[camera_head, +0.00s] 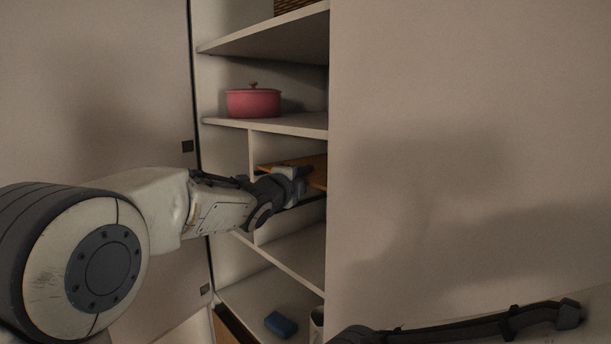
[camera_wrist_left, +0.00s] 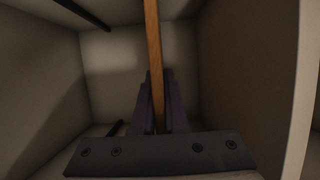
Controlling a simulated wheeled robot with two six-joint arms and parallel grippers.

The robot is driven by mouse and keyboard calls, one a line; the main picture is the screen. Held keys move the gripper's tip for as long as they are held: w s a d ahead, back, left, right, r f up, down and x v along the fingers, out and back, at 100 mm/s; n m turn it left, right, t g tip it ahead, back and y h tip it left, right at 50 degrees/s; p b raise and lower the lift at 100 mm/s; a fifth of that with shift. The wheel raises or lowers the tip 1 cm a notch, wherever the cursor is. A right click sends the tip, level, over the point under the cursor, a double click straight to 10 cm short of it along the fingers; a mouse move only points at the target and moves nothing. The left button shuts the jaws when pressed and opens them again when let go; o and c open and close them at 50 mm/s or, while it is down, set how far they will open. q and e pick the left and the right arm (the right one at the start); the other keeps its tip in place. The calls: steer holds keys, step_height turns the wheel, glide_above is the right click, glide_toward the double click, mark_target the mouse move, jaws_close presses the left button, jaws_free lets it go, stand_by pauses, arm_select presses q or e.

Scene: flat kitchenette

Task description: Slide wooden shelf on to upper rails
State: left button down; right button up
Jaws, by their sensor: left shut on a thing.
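The wooden shelf (camera_head: 318,168) is a thin orange-brown board inside the middle compartment of the cabinet. My left gripper (camera_head: 300,178) reaches into that compartment and is shut on the board's near edge. In the left wrist view the wooden shelf (camera_wrist_left: 153,50) shows edge-on between the two fingers of the left gripper (camera_wrist_left: 158,105). A dark rail (camera_wrist_left: 84,14) runs along a compartment wall at the upper left of that view, and a short dark rail end (camera_wrist_left: 116,128) shows lower down. Both rails look apart from the board. The board's far end is hard to make out.
A pink lidded pot (camera_head: 253,103) stands on the white shelf (camera_head: 270,124) above the compartment. A blue block (camera_head: 281,324) lies on the lower shelf beside a light cup-like item (camera_head: 317,324). A large plain panel (camera_head: 470,150) hides the cabinet's right side. An open door (camera_head: 95,90) stands left.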

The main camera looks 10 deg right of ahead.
arm_select(q)
steer(key=c, duration=0.9)
jaws_free()
steer(key=shift+r, duration=0.1)
steer(key=shift+o, duration=0.2)
steer(key=shift+s+a+f+b, duration=0.2)
steer(key=shift+s+a+b, duration=0.05)
steer(key=shift+s+b, duration=0.2)
steer(key=b+v, duration=0.4)
steer(key=v, duration=0.5)
steer(key=s+a+f+n+g+y+b, duration=0.1)
steer(key=s+f+n+g+y, duration=0.1)
steer(key=s+f+n, duration=0.45)
steer(key=s+a+f+n+g+y+b, duration=0.1)
steer(key=s+f+g+y, duration=0.15)
steer(key=f, duration=0.65)
steer(key=s+f+n+g+y+b, duration=0.1)
steer(key=s+f+n+g, duration=0.2)
steer(key=s+f, duration=0.35)
steer(key=s+a+f+n+g+y, duration=0.1)
steer(key=s+a+f+n+g, duration=0.1)
steer(key=s+f, duration=0.5)
steer(key=s+a+f+n+g+y+b, duration=0.1)
steer(key=s+a+f+n+g, duration=0.2)
steer(key=s, duration=1.2)
step_height(320, 180, down, 5)
steer(key=n+g, duration=0.1)
steer(key=g, duration=0.2)
steer(key=shift+a+y, duration=0.3)
steer(key=shift+y, duration=0.05)
